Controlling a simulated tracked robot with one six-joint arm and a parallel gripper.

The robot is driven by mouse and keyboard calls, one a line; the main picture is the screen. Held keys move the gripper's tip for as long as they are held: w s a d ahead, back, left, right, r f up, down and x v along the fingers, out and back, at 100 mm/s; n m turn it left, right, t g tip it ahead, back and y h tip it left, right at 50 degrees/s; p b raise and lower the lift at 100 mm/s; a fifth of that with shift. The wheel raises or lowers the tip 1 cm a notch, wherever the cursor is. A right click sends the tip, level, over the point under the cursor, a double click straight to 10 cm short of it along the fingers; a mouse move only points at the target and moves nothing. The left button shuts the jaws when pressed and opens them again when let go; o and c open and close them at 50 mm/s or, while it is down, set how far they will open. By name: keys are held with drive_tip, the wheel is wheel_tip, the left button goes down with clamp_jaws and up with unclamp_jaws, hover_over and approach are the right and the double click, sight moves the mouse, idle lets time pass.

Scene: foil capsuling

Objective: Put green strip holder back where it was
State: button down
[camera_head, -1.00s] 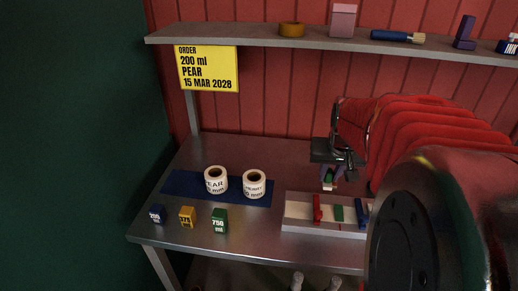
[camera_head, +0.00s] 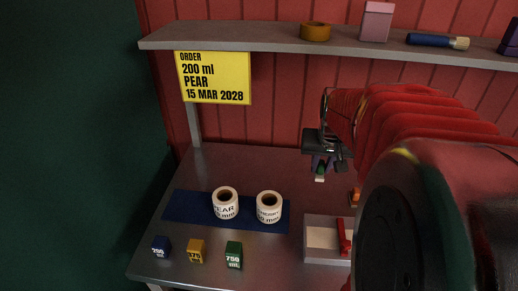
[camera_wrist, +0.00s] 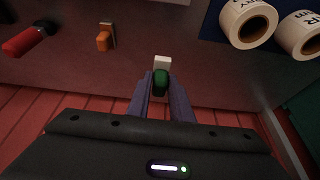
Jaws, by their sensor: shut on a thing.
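My gripper (camera_head: 321,168) is shut on the green strip holder (camera_wrist: 160,82), a small green block with a white end. In the wrist view it sits between the two fingertips (camera_wrist: 161,92). In the head view the green strip holder (camera_head: 320,173) shows just below the fingers, held over the back of the steel table, behind a light tray (camera_head: 304,245). The tray has a pale compartment and a red-handled piece (camera_head: 343,237). My arm hides its right part.
Two white label rolls (camera_head: 225,203) (camera_head: 269,207) stand on a blue mat (camera_head: 185,208). Blue (camera_head: 161,246), yellow (camera_head: 196,251) and green (camera_head: 234,255) blocks stand in front. An orange piece (camera_wrist: 104,40) lies near my gripper. A shelf (camera_head: 270,42) runs above the table.

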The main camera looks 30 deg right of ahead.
drive_tip(key=shift+w+a, duration=0.2)
drive_tip(key=shift+a, duration=0.05)
drive_tip(key=shift+a+f, duration=0.1)
drive_tip(key=shift+f, duration=3.05)
drive_tip(key=shift+f, duration=1.9)
drive_tip(key=shift+f, duration=0.1)
drive_tip(key=c, duration=1.6)
unclamp_jaws()
